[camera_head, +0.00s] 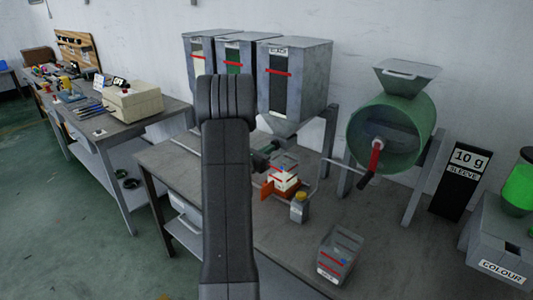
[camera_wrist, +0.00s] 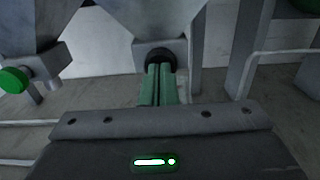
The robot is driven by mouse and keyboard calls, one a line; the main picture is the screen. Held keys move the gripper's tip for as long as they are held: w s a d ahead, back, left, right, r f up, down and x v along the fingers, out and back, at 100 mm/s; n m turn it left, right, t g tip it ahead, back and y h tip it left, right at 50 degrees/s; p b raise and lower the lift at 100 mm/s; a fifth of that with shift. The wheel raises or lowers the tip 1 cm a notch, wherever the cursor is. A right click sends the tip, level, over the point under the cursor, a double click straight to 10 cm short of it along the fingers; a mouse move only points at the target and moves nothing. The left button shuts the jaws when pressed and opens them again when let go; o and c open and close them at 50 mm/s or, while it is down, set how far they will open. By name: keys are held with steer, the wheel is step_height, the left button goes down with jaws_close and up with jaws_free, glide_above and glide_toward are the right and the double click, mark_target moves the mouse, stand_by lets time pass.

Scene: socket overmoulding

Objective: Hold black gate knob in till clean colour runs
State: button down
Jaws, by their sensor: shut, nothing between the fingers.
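The black gate knob (camera_wrist: 160,58) sits on the front of a grey hopper outlet in the wrist view, straight ahead of my gripper. My gripper (camera_wrist: 160,72) has its green fingers shut together, tips at the knob and overlapping its lower part. I cannot tell whether they press it in. The grey hopper labelled BLACK (camera_head: 302,75) is the rightmost of three in the head view, with a dark window and a red line. My arm hides part of the outlet area there. I see no colour running.
A green knob (camera_wrist: 15,80) is on the neighbouring outlet at left. A small red-and-white unit (camera_head: 284,180), a yellow-capped jar (camera_head: 298,208) and a grey container (camera_head: 340,255) stand on the bench. A green drum (camera_head: 385,130) with a red-handled crank is at right.

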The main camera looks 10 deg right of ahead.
steer(key=shift+w+d+b, duration=0.3)
steer(key=shift+d, duration=0.1)
steer(key=shift+d+r, duration=0.1)
steer(key=shift+r, duration=0.2)
stand_by(2.2)
stand_by(0.6)
